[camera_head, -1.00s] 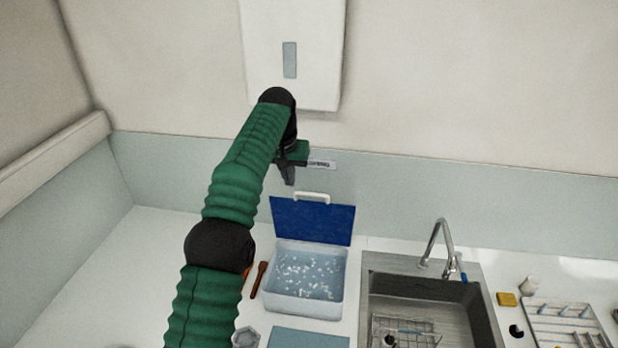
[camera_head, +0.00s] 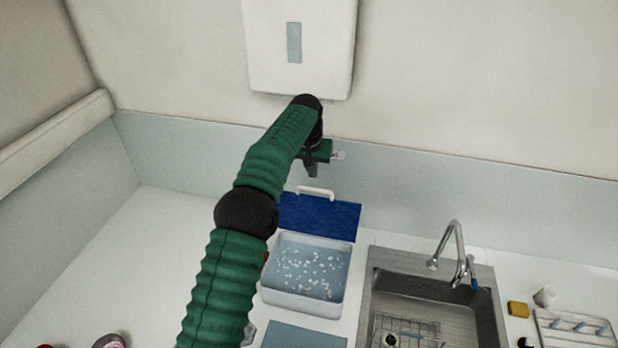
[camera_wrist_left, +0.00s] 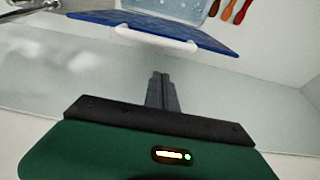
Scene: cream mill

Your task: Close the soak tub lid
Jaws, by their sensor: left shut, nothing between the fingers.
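The soak tub (camera_head: 302,301) is a pale, translucent box on the counter with small white bits in bluish liquid. Its blue lid (camera_head: 318,217) stands open, tilted up at the tub's back edge, with a white handle (camera_head: 315,192) on its upper edge. In the left wrist view the lid (camera_wrist_left: 150,30) and handle (camera_wrist_left: 156,34) lie just beyond the fingertips. My left gripper (camera_head: 313,171) is above and behind the lid near the back wall, apart from the handle. Its fingers (camera_wrist_left: 160,76) are shut and empty. My right gripper is not in view.
A steel sink (camera_head: 425,300) with a tap (camera_head: 456,250) and a wire rack is right of the tub. A white wall box (camera_head: 300,45) hangs above my left wrist. Orange and red tool handles (camera_wrist_left: 228,10) lie beside the tub. The left counter is mostly clear.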

